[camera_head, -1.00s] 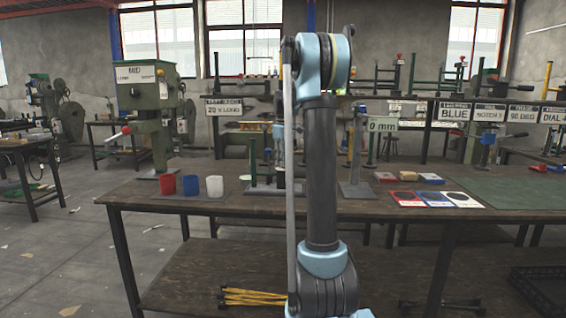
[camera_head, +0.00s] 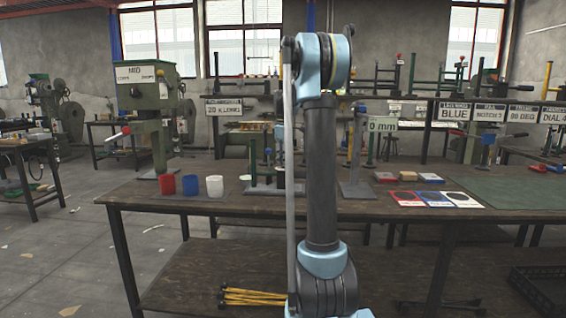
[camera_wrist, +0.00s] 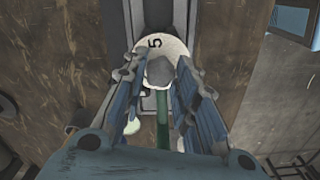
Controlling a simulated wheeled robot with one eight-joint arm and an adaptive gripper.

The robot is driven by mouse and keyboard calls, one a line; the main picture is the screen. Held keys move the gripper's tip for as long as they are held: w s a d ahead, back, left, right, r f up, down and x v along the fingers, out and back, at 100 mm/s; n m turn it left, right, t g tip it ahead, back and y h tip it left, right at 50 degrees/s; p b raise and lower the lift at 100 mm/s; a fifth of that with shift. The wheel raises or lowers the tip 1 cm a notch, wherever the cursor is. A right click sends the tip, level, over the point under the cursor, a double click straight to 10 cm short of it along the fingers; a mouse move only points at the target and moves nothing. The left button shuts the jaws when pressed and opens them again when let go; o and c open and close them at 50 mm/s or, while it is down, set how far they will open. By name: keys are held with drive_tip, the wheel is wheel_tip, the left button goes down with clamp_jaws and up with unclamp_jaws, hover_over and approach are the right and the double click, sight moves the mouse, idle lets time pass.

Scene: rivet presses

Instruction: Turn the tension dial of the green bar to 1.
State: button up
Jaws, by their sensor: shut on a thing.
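In the wrist view a white dial (camera_wrist: 177,46) shows the figure 5 near its upper rim. A grey knob (camera_wrist: 160,72) sits at its middle. My gripper (camera_wrist: 157,68) has a blue finger on each side of the knob and is shut on it. A green bar (camera_wrist: 162,122) runs below the dial, between the fingers. The fingers hide the sides of the dial, so its other figures do not show. In the head view my own arm hides the gripper and dial; a green post (camera_head: 253,162) stands just left of the arm.
On the workbench (camera_head: 150,203) stand red (camera_head: 167,185), blue (camera_head: 190,186) and white (camera_head: 214,186) cups at the left. A green press (camera_head: 147,95) stands behind them. Coloured cards (camera_head: 436,199) and a green mat (camera_head: 515,192) lie at the right.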

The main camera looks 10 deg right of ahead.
drive_tip(key=o, duration=1)
drive_tip(key=shift+o, duration=0.2)
wheel_tip(320, 180, up, 12)
